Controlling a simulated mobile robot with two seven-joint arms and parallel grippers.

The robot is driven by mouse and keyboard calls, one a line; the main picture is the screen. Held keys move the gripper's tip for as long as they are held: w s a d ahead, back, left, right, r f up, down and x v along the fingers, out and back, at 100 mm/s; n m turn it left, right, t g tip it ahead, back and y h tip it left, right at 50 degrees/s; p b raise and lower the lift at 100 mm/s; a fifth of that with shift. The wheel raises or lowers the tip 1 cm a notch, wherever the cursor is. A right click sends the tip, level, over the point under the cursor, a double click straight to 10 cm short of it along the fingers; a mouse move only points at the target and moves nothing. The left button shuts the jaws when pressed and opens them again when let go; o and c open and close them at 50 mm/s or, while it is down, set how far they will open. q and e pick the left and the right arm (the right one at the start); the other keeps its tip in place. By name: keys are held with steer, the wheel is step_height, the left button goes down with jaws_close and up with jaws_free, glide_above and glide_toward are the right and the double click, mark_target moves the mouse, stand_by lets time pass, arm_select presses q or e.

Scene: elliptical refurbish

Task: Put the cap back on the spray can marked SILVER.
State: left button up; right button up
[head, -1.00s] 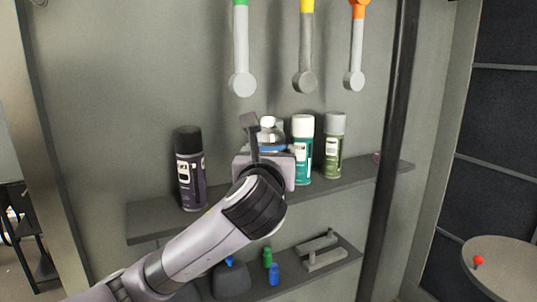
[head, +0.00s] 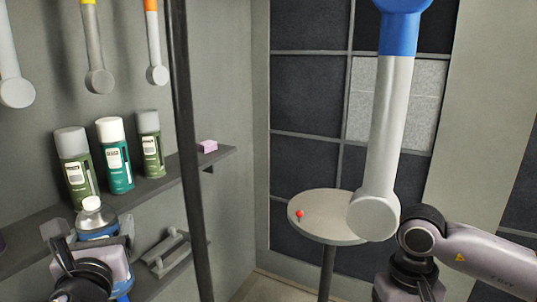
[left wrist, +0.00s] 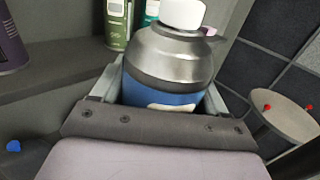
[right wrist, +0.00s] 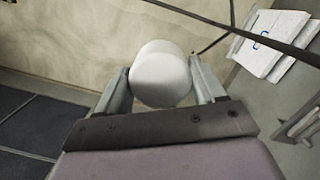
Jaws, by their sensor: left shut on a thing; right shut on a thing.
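The spray can (head: 97,221) in my left gripper (left wrist: 165,95) has a blue body, a silver shoulder and a bare white top; its label is not readable. It is held roughly upright in front of the shelf, and its top fills much of the left wrist view (left wrist: 172,55). My right gripper (right wrist: 162,85) is shut on a pale, round, cap-like piece (right wrist: 160,72). In the head view the right fingers and the piece are out of sight below the frame. The two grippers are well apart.
Two green cans (head: 75,168) (head: 150,148) and a teal can (head: 115,165), all capped, stand on the shelf (head: 222,156) with a pink block (head: 207,147). A dark post (head: 187,180) and a blue-topped grey bar (head: 387,120) stand between my arms. A round table (head: 330,232) is behind.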

arm_select(q)
steer(key=s+d+f+m+h, duration=0.2)
steer(key=s+d+f+h, duration=0.1)
steer(key=f, duration=0.3)
steer(key=s+d+f+m+t+h, duration=0.1)
steer(key=s+d+f+h, duration=0.1)
steer(key=s+d+f, duration=0.2)
step_height(320, 180, down, 4)
steer(key=shift+s+r+m+h, duration=0.25)
steer(key=shift+s+m+h, duration=0.15)
steer(key=shift+s, duration=0.35)
steer(key=shift+d, duration=0.1)
steer(key=s+d+m+g+h, duration=0.2)
steer(key=d+m+g+h, duration=0.2)
steer(key=d+m+h, duration=0.4)
steer(key=d+r+h, duration=0.1)
steer(key=d+h, duration=0.2)
steer(key=d, duration=0.4)
steer(key=shift+d+h, duration=0.3)
steer(key=shift+d, duration=0.1)
steer(key=shift+f, duration=0.1)
